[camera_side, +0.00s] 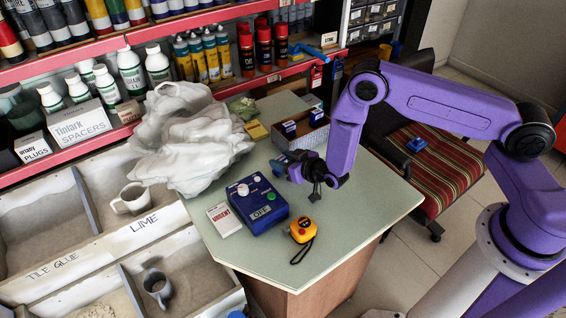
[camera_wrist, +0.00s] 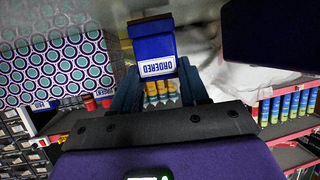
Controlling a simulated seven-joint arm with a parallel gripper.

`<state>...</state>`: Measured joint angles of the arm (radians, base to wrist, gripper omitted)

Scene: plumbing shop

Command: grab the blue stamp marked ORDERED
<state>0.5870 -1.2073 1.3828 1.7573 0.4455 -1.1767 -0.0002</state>
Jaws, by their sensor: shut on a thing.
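The blue stamp (camera_wrist: 152,45) shows in the wrist view, with a white label reading ORDERED. It sits between the fingers of my gripper (camera_wrist: 156,78), which is shut on it. In the side view my gripper (camera_side: 296,168) is over the counter, near the far edge of the blue device and in front of the open box. The blue piece at its tip is small there and its label cannot be read.
An open box (camera_side: 309,136) with blue stamps stands behind my gripper. A blue device (camera_side: 262,213), a white URGENT box (camera_side: 223,218) and a yellow gadget (camera_side: 302,229) lie in front. A crumpled white bag (camera_side: 190,140) is left. Another blue item (camera_side: 416,144) lies on the striped chair (camera_side: 440,170).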

